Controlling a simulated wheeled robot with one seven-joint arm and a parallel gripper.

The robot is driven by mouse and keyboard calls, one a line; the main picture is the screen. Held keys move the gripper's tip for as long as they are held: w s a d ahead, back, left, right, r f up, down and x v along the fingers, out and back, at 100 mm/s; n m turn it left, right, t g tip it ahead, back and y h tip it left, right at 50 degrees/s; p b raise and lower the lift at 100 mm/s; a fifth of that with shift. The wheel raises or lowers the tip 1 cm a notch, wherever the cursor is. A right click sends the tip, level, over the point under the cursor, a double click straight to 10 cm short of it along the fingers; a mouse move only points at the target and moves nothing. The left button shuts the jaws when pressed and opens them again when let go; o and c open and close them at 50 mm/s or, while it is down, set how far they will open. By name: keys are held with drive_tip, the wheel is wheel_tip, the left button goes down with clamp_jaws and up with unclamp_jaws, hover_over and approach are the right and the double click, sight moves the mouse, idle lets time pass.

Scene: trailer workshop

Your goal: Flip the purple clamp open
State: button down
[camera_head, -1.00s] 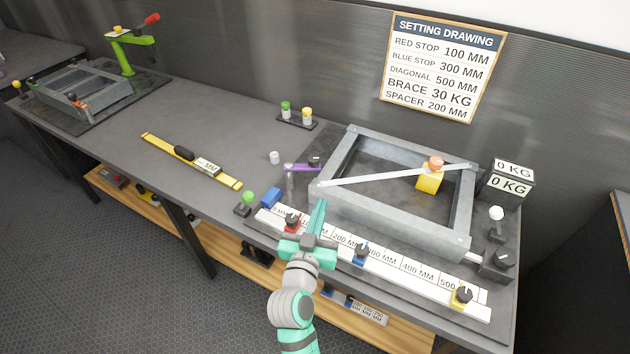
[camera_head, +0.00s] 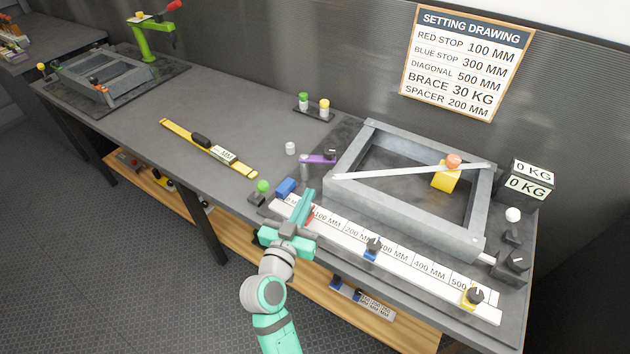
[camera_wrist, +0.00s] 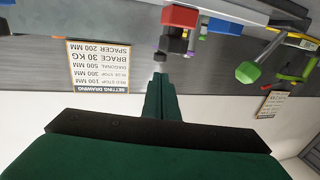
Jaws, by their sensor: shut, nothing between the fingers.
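The purple clamp (camera_head: 318,159) is a short purple arm on a grey post with a black knob, at the left corner of the grey metal frame (camera_head: 350,192). Its arm lies about level. My gripper (camera_head: 304,203) is in front of the clamp, apart from it, over the left end of the white ruler rail (camera_head: 410,263). Its fingers are together and empty. My gripper hides most of the red stop in the head view.
A blue block (camera_head: 286,187) and a green button (camera_head: 263,186) stand left of my gripper. A small white cylinder (camera_head: 291,148) stands left of the clamp. A yellow level (camera_head: 208,147) lies farther left. A white diagonal bar (camera_head: 400,172) crosses the frame. The bench between level and clamp is mostly clear.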

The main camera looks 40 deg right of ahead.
sight(328, 157)
drive_tip(key=x, duration=1.3)
drive_tip(key=shift+s+d, duration=0.1)
drive_tip(key=shift+d, duration=0.15)
